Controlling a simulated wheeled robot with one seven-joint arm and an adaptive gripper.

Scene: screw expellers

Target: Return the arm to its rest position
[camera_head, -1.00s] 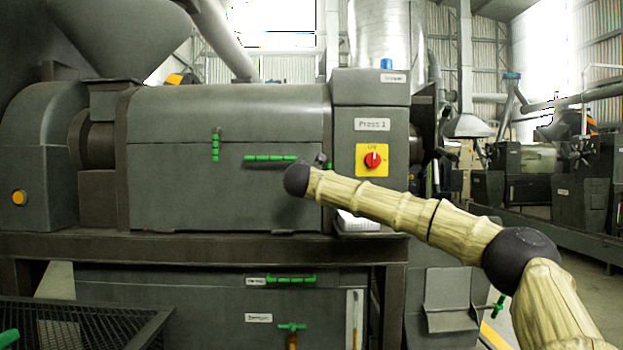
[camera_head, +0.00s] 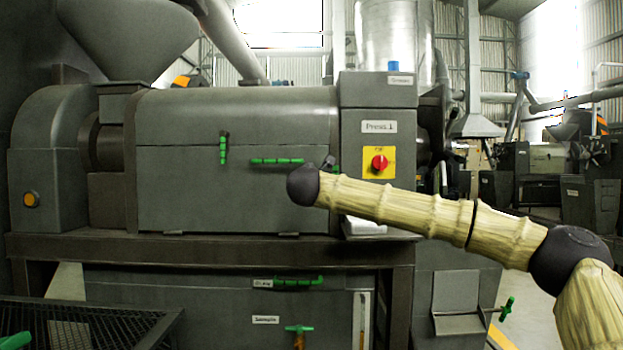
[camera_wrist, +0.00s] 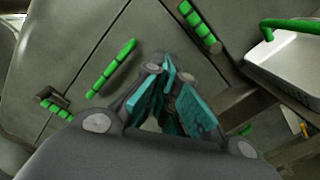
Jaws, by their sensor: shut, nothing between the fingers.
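My arm reaches in from the lower right in the head view, its dark rounded wrist end in front of the grey press body (camera_head: 190,190). My gripper is mostly hidden behind that wrist end there; only a small dark part shows beside it. In the wrist view my gripper (camera_wrist: 167,68) has its teal-padded fingers together, with nothing held between them. Behind the fingers are grey press panels with a green handle (camera_wrist: 112,68) and another green handle (camera_wrist: 198,25). The fingers appear clear of both handles.
The press carries a red rotary switch (camera_head: 379,162) on a yellow plate. A white tray (camera_head: 364,227) sits on the ledge behind my forearm. A dark mesh rack (camera_head: 120,318) stands at lower left. Open floor and other machines lie to the right.

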